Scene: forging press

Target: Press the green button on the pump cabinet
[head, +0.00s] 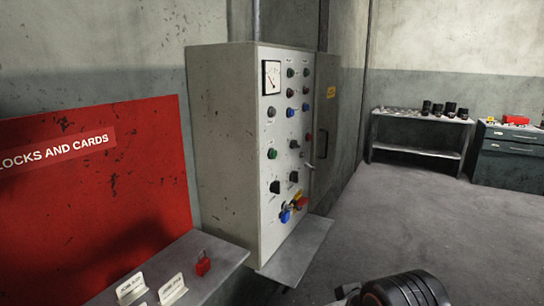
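The pump cabinet (222,150) stands against the wall in the middle of the head view. Its front panel faces right and shows a gauge and several knobs and buttons. The green button (272,154) is on the left side of this panel, about halfway down, above a black selector. Nothing covers the button. A dark rounded part of my arm shows at the bottom edge, right of centre, well apart from the cabinet. My gripper's fingers are not in the picture.
A small shelf (297,252) juts out below the cabinet. A door (324,110) stands at its right edge. A red lock board (90,215) and a ledge with a red padlock (203,263) are at left. A workbench (420,152) stands far right; the floor between is clear.

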